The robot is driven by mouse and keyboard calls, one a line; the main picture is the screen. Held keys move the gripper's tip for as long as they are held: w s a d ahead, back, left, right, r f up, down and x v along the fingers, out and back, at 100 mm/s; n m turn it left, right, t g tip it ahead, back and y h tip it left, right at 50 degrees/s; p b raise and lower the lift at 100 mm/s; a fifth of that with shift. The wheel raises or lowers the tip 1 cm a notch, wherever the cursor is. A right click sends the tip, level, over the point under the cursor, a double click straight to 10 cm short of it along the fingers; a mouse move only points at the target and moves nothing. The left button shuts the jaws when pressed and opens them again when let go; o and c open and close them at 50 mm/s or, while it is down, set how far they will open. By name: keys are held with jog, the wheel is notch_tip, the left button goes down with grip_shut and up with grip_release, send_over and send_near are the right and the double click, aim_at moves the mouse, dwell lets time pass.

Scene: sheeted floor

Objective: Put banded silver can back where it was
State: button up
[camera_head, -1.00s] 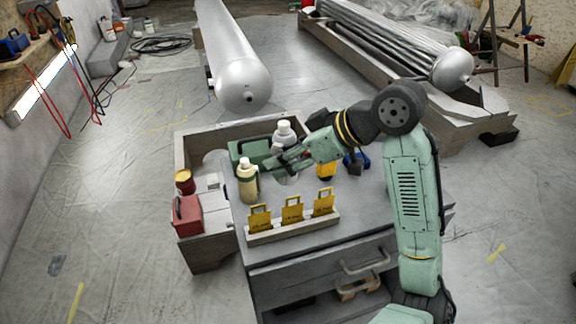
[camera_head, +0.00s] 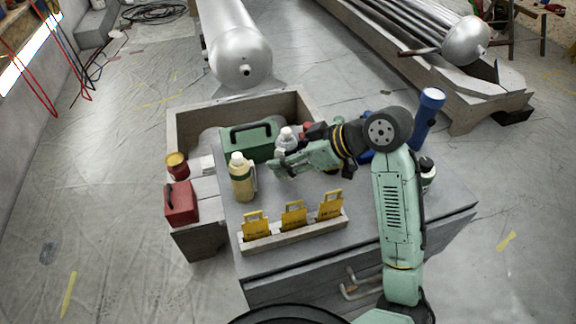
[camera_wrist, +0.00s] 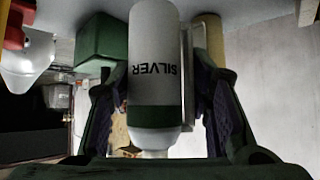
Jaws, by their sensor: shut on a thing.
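The silver can (camera_head: 286,143) has a white cap and stands upright at the back of the grey worktop (camera_head: 290,260), partly hidden behind my gripper (camera_head: 281,165). In the wrist view the can (camera_wrist: 155,70) appears upside down, with the word SILVER and a dark green band. My gripper (camera_wrist: 158,115) is shut on it, one finger on each side. I cannot tell whether its base touches the worktop.
A cream bottle (camera_head: 242,180) and a green case (camera_head: 249,141) stand close left of the can. Yellow tags in a rack (camera_head: 295,232) line the front.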

aim_at(295, 164)
jog(key=shift+f, duration=1.65)
jog(key=shift+f, duration=0.2)
jog(key=o, duration=0.7)
jog(key=shift+r, duration=0.1)
jog(key=shift+r, duration=0.25)
jog(key=b+v, duration=0.2)
jog(key=v, duration=0.9)
jog(key=shift+d+r, duration=0.2)
jog(key=shift+d, duration=0.2)
